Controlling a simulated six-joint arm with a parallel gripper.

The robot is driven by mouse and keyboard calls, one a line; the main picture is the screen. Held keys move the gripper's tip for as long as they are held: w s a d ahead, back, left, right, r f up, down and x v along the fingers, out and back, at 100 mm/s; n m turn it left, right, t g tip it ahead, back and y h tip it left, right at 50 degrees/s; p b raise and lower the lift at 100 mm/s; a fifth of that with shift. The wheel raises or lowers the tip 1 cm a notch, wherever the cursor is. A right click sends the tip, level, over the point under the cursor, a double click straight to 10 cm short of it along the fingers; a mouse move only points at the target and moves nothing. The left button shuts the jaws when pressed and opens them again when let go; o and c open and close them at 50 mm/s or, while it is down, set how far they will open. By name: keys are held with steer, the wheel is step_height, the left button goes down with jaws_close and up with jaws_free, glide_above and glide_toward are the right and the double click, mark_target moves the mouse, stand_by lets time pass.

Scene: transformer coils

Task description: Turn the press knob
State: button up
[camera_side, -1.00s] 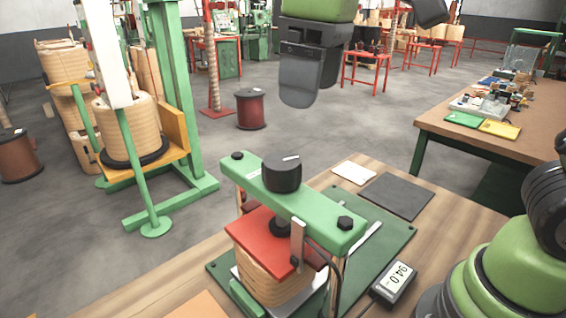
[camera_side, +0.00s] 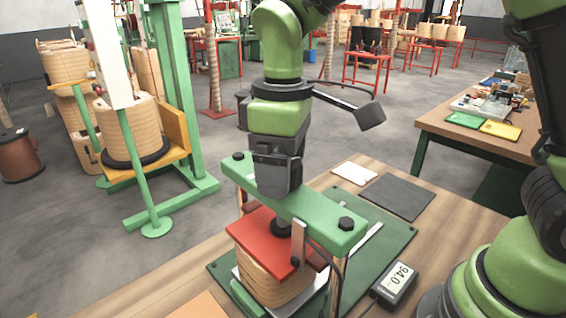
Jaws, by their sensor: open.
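The press has a green crossbar (camera_side: 318,213) over a red plate (camera_side: 262,238), which rests on a tan wound coil (camera_side: 270,276). A black hub (camera_side: 281,228) sits under the crossbar, on the red plate. The black press knob on top of the crossbar is hidden behind my gripper (camera_side: 280,192). My gripper points down at the knob's place, its fingers reaching to about the crossbar's top. The jaws are open; I cannot tell whether they touch the knob.
A black bolt (camera_side: 346,223) stands on the crossbar's right end. A small meter reading 94.0 (camera_side: 396,284) lies right of the press. A dark mat (camera_side: 397,196) and a white card (camera_side: 354,173) lie behind it on the wooden bench (camera_side: 460,213).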

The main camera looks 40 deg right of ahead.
steer(key=shift+f, duration=0.2)
steer(key=c, duration=0.9)
steer(key=m, duration=0.4)
steer(key=shift+r+m, duration=0.1)
steer(key=shift+m, duration=0.2)
steer(key=o, duration=0.9)
steer(key=shift+r, duration=0.1)
step_height(320, 180, up, 10)
steer(key=shift+f, duration=0.15)
